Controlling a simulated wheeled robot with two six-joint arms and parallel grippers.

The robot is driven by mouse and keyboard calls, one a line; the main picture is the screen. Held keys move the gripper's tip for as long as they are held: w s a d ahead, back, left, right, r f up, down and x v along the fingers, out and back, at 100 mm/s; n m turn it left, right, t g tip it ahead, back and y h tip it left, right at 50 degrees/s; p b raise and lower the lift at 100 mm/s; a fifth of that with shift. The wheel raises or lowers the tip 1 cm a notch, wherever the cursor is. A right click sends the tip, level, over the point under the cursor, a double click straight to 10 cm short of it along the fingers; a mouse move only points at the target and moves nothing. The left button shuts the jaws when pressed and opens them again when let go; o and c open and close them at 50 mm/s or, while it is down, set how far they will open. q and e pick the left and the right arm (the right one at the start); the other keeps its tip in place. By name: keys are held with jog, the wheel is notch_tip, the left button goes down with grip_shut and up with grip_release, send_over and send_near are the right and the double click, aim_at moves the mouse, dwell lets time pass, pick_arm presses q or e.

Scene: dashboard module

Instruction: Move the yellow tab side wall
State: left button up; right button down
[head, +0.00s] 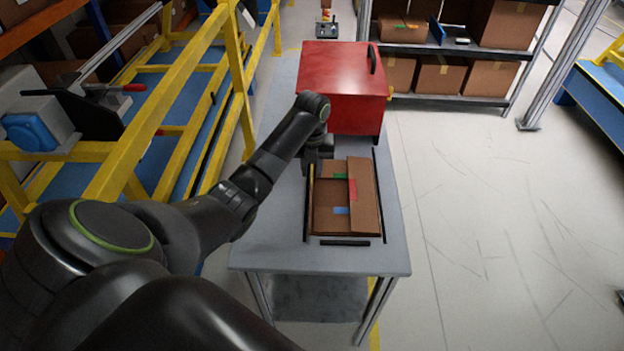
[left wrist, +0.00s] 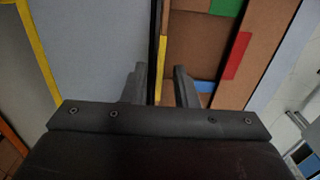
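The cardboard box (head: 364,222) lies on the grey table inside low black rails. Its yellow tab (left wrist: 160,68) runs along the left side wall, beside a black rail (left wrist: 153,45). Green (head: 340,176), red (head: 352,189) and blue (head: 341,211) tabs show on its other walls. My left gripper (left wrist: 160,88) is open over the left edge of the box. In the left wrist view the black rail and yellow tab lie between its two fingers. Whether the fingers touch the wall cannot be told. My right gripper is not in view.
A red case (head: 342,82) with a black handle stands on the table (head: 270,244) behind the box. A yellow frame rack (head: 165,120) stands along the left. Shelves with cartons (head: 440,75) stand at the back right. The floor to the right is clear.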

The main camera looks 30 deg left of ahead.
pick_arm(q)
jog(key=shift+f, duration=2.25)
grip_shut()
jog(key=shift+r, duration=0.1)
